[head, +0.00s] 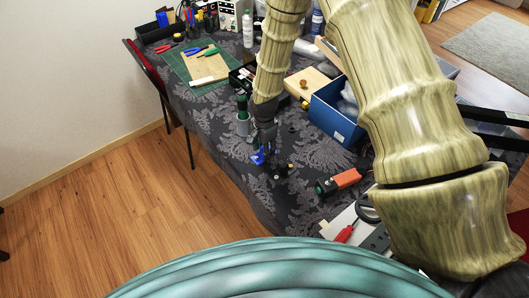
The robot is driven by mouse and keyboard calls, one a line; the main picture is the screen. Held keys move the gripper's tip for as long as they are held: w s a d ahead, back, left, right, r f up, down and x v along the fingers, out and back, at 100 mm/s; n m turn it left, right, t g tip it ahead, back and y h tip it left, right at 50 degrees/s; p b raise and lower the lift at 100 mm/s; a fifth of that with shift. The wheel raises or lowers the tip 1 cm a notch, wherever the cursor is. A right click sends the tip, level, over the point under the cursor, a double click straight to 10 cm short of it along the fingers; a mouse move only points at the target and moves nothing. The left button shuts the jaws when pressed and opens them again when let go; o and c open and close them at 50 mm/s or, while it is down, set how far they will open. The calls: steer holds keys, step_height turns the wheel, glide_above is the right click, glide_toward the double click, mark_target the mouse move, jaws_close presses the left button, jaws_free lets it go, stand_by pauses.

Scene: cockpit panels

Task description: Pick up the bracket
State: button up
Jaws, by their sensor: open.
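My gripper (261,148) is dark, at the end of my yellowish arm. It points down over the front part of the cloth-covered table and is open. A small bright blue piece (258,157) shows right at its fingertips. I cannot tell whether this is the bracket or part of my gripper. Small dark pieces (282,172) lie on the cloth just below and to the right of the fingertips. They are too small to identify, and no thing is clearly recognisable as the bracket.
A green and grey cylinder (243,117) stands just left of my gripper. A blue box (334,117) is to the right. An orange and black tool (340,181) lies at the lower right. A cutting mat (180,66) lies at the back left. The table's left edge is near.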

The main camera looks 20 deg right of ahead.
jaws_close()
steer(key=shift+r, duration=0.1)
